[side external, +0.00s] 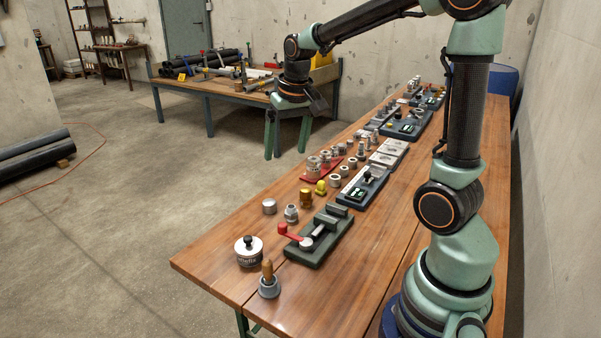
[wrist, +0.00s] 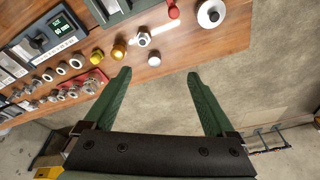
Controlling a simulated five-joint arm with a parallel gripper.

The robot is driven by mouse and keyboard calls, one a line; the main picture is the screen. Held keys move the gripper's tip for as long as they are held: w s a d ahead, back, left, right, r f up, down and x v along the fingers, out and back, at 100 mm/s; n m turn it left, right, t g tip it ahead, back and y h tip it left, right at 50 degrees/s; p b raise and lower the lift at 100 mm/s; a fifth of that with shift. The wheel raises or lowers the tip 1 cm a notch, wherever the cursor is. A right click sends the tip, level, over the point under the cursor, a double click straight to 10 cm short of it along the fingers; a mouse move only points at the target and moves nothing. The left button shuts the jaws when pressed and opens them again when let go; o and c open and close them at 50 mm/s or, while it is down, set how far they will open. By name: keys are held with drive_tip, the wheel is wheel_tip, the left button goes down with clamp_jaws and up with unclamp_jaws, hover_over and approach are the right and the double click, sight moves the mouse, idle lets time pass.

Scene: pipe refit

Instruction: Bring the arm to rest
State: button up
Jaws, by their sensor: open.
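My gripper (side external: 287,148) hangs in the air beyond the left edge of the wooden workbench (side external: 225,272), fingers pointing down. Its two green fingers are spread with nothing between them. In the wrist view my gripper (wrist: 159,75) shows both fingers wide apart, with bare floor and the bench edge behind the gap. It touches nothing that I can see. My arm reaches up from its base at the right of the bench and bends over to the left.
On the bench are a green clamp with a red handle (side external: 320,238), a black-knobbed tin (side external: 249,252), a wooden-handled tool (side external: 268,280), a brass fitting (side external: 306,198) and rows of fittings. A second table (side external: 207,88) holds black pipes. Open floor (side external: 130,220) lies left.

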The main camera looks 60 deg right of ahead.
drive_tip(key=s+a+r+n+t, duration=0.3)
drive_tip(key=s+a+n, duration=0.2)
drive_tip(key=s+a, duration=0.4)
drive_tip(key=shift+s+a+y, duration=0.35)
drive_tip(key=shift+a+y, duration=0.05)
drive_tip(key=shift+a, duration=0.85)
